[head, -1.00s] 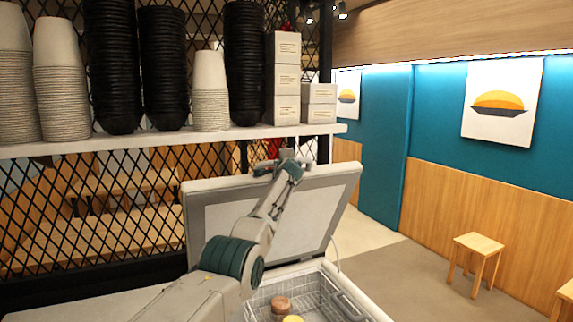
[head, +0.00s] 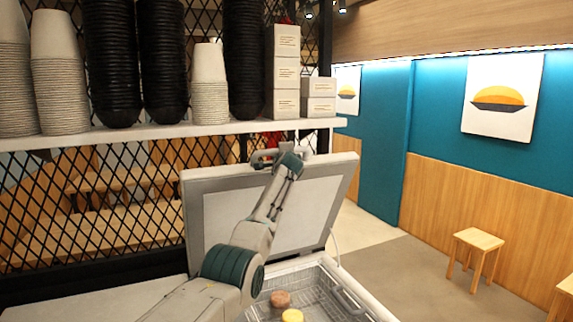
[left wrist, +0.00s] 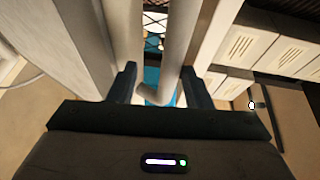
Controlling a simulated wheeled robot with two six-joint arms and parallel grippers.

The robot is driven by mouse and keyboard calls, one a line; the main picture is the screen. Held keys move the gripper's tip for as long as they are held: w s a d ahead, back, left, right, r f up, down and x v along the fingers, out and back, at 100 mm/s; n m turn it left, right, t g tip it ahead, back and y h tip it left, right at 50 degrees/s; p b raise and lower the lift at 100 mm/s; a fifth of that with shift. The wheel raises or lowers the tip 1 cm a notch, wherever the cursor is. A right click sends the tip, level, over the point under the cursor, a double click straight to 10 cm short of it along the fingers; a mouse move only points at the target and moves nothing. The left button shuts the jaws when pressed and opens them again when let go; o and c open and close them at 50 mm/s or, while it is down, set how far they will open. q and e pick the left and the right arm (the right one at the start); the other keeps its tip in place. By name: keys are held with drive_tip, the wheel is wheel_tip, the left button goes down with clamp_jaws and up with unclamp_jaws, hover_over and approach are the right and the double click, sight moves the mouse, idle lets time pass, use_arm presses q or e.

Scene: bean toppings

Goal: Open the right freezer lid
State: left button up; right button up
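The right freezer lid (head: 219,229) stands raised and tilted up in the head view, its pale inner panel facing me. Below it the freezer is open, with a wire basket (head: 343,298) inside. My left arm reaches up across the lid. My left gripper (head: 266,157) is at the lid's top edge, partly hidden by its wrist. In the left wrist view, the fingers (left wrist: 160,88) are apart, on either side of a pale tubular handle (left wrist: 178,45). I cannot tell whether they touch it. My right gripper is not in view.
A shelf (head: 150,134) behind the lid holds stacked cups, black bowls and white boxes (head: 286,72), close to the gripper. A brown item (head: 280,299) and a yellow item (head: 292,315) show at the basket. A wooden stool (head: 478,241) stands to the right on open floor.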

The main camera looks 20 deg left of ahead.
use_arm(q)
drive_tip(key=b+v, duration=0.4)
drive_tip(key=v, duration=0.5)
drive_tip(key=shift+s+b, duration=0.25)
drive_tip(key=shift+b, duration=0.1)
drive_tip(key=shift+d, duration=0.1)
